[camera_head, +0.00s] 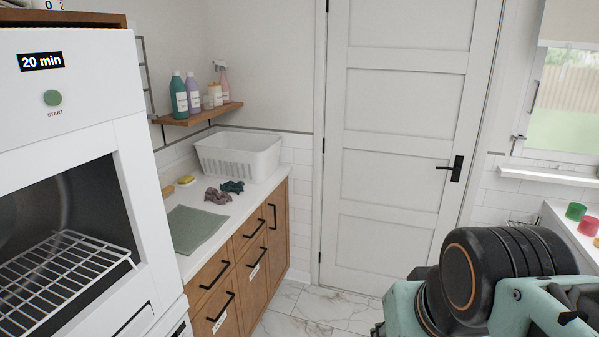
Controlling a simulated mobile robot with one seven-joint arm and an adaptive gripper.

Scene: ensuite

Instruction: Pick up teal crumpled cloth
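The teal crumpled cloth (232,187) is a small dark teal heap on the white counter, in front of the white basket. A mauve-brown crumpled cloth (217,195) lies just to its left and nearer. My arm's dark and mint-coloured links show at the lower right, well away from the counter. My gripper itself is not in this view.
The counter (262,190) also bears a white basket (238,158), a flat green cloth (195,227) and a yellow sponge (186,180). A shelf (203,114) with bottles hangs above. A white appliance (90,125) stands at the left. Marble floor (325,306) is clear before the closed door (400,150).

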